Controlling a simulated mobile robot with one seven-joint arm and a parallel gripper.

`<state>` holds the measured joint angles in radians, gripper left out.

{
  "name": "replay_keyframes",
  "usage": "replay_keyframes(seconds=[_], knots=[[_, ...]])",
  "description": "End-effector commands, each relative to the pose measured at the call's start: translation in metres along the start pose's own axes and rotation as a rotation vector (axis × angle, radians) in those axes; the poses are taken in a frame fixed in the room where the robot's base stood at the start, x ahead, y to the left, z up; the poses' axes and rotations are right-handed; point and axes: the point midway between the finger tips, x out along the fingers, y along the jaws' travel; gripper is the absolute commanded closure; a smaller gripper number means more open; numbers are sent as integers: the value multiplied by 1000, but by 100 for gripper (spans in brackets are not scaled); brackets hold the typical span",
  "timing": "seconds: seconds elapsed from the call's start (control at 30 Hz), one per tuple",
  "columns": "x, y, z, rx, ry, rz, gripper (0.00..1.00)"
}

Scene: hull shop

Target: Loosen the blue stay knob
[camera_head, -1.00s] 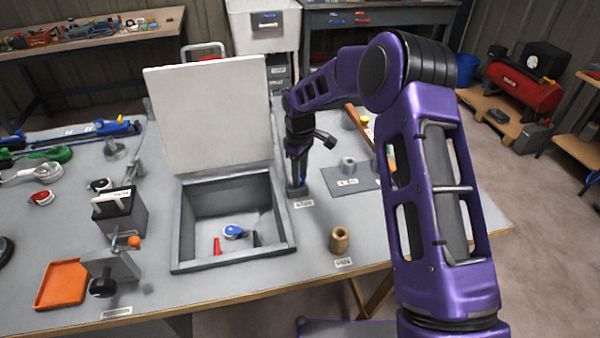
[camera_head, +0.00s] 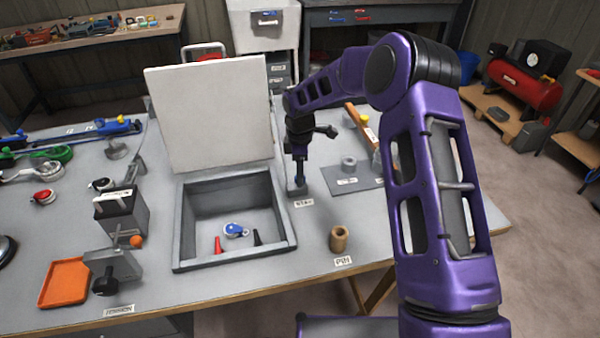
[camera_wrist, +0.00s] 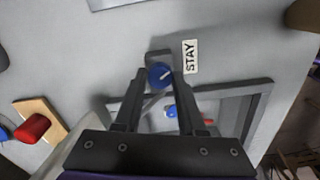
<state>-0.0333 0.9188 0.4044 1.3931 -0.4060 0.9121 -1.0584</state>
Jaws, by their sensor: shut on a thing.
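The blue stay knob (camera_wrist: 159,75) sits on a dark block beside the STAY label (camera_wrist: 190,57) in the wrist view. A pale line marks its top. My gripper (camera_wrist: 159,82) has one finger on each side of the knob and is shut on it. In the head view my gripper (camera_head: 298,178) points down at the STAY post, to the right of the open grey box (camera_head: 236,262). The knob is mostly hidden there by the fingers. The box's white lid (camera_head: 209,115) stands raised, close to my arm.
In the box lie a blue round piece (camera_head: 235,230), a red cone (camera_head: 218,245) and a black cone (camera_head: 257,238). A tan cylinder (camera_head: 339,238) stands by the PIN label (camera_head: 343,261). An orange tray (camera_head: 64,283) lies front left. Bench between box and cylinder is clear.

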Motion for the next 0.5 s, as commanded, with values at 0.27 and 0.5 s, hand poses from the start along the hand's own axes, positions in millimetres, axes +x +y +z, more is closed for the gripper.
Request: replay_keyframes(seconds=[0.27,0.5], knots=[[-1,1,0,-3,0,2,100],[0,0,0,-2,0,1,31]])
